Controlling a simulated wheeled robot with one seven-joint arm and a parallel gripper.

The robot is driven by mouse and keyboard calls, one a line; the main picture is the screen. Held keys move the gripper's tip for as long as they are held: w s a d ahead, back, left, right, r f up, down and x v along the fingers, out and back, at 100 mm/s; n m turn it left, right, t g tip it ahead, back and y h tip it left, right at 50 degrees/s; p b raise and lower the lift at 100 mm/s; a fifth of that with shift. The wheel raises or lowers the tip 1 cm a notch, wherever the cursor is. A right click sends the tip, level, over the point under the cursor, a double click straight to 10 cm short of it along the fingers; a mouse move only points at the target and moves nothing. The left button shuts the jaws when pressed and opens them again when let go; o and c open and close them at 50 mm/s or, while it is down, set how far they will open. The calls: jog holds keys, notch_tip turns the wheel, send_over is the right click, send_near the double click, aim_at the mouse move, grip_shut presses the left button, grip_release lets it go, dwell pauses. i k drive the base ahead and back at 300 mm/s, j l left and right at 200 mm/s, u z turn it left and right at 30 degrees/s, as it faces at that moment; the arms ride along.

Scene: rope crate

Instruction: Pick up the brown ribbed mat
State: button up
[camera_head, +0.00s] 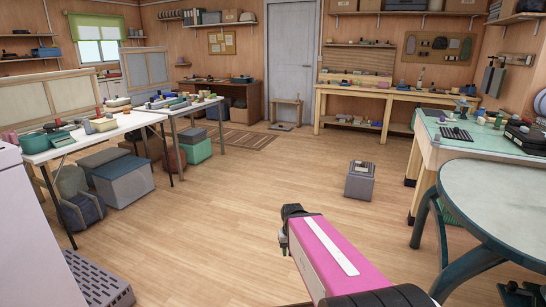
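A brown mat (243,138) with darker stripes lies flat on the wood floor in the back left of the head view. It is small and far off, so I cannot tell whether the stripes are ribs. My gripper (285,240) is dark and sits at the end of my pink arm link in the lower middle. It is in front of bare floor, well apart from the mat. I see nothing held in it, but its fingers are too small and side-on to show their opening.
Long tables (128,122) with many small items stand at left, with boxes (124,181) below. A small grey box (359,182) stands on the floor right of centre. A round grey-green table (500,205) and a workbench are at right. The middle floor is mostly clear.

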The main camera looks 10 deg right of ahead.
aim_at(362, 165)
jog(key=i+z, duration=0.25)
jog(key=i, duration=0.7)
jog(key=i+j+z, duration=0.1)
jog(key=i+z, duration=0.2)
jog(key=i, duration=0.65)
jog(key=i+z, duration=0.25)
jog(key=i, duration=0.65)
jog(key=i+j+z, duration=0.2)
jog(key=i, duration=0.7)
jog(key=i+z, duration=0.15)
jog(key=i, duration=0.7)
